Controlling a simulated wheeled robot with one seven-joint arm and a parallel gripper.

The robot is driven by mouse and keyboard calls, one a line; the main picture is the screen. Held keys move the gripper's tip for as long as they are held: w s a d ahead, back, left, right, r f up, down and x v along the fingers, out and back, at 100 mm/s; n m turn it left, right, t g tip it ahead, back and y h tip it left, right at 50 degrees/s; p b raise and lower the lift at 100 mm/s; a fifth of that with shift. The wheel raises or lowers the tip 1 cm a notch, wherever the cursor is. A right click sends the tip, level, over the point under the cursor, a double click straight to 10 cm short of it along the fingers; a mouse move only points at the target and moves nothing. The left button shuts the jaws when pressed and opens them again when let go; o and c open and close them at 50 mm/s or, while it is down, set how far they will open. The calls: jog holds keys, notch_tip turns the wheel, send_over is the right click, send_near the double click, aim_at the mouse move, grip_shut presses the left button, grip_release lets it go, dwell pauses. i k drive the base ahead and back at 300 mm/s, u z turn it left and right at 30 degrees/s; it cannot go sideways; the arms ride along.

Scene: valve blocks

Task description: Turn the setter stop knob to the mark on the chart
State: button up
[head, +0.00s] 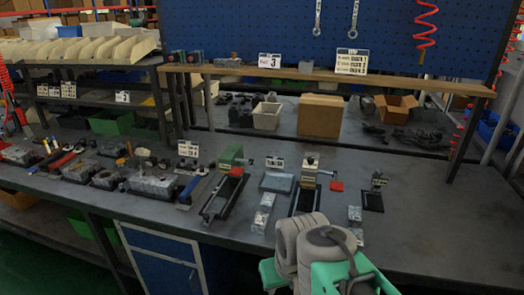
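A white chart card (352,61) with several printed lines stands on the wooden shelf at the upper right; its text is too small to read surely. A small dark device (373,197) on a black base stands at the right of the bench. Left of it is a black-railed fixture (306,192) with a beige block and a red part at its side. A similar fixture (226,190) has a green block. I cannot tell which of these carries the setter stop knob, or its setting. My grey and teal arm rises at the bottom centre; no gripper fingers show.
Metal blocks (262,212) lie between the two fixtures, and more (354,221) lie right of them. Several parts and tools crowd the left of the bench. A cardboard box (320,115) and white bin (267,116) stand under the shelf. The bench's right end (440,225) is clear.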

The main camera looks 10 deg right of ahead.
aim_at(310, 159)
jog(key=u, duration=0.3)
jog(key=i, duration=0.9)
jog(key=z, duration=0.15)
